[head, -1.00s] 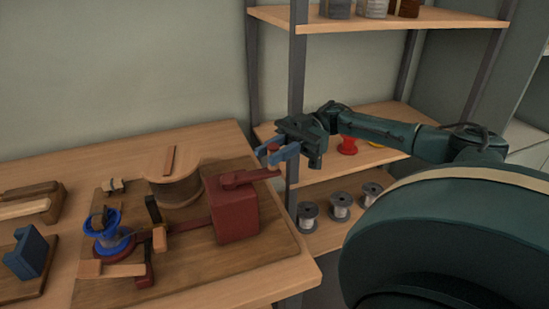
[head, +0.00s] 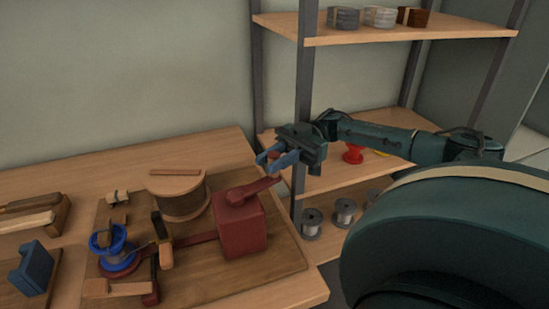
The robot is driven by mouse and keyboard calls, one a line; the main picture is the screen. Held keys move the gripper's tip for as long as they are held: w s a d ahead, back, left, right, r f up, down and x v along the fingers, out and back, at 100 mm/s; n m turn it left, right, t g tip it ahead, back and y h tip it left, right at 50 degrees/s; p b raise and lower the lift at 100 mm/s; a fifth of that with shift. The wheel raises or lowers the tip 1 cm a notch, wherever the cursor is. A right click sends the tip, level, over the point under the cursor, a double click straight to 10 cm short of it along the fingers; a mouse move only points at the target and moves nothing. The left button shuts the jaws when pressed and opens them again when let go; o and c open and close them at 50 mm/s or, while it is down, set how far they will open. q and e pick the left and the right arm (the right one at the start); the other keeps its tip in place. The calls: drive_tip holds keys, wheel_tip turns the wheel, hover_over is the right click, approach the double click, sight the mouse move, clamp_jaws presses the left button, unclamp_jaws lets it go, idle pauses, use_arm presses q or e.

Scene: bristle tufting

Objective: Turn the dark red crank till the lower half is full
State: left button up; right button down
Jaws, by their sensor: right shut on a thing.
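The dark red crank (head: 254,189) sits on top of a dark red box (head: 238,225) on the wooden board. Its arm points to the right and a little away, with an upright knob at its end. My right gripper (head: 272,160) is shut on the crank's knob, its blue fingers around it. A blue ring-shaped cup (head: 108,240) sits on a dark red round base at the board's left, with a brown piece in it; how full its lower half is cannot be told. My left gripper is not in view.
A wooden drum (head: 182,195) with a pale lid stands behind the box. Wooden clamp pieces (head: 117,289) lie near the cup. A blue block (head: 32,269) is at the left. Shelves (head: 370,30) with spools stand behind my right arm.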

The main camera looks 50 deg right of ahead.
drive_tip(key=c, duration=1.3)
unclamp_jaws()
wheel_tip(320, 180, up, 10)
drive_tip(key=shift+r+p, duration=0.1)
drive_tip(key=shift+p, duration=0.25)
drive_tip(key=shift+c, duration=0.4)
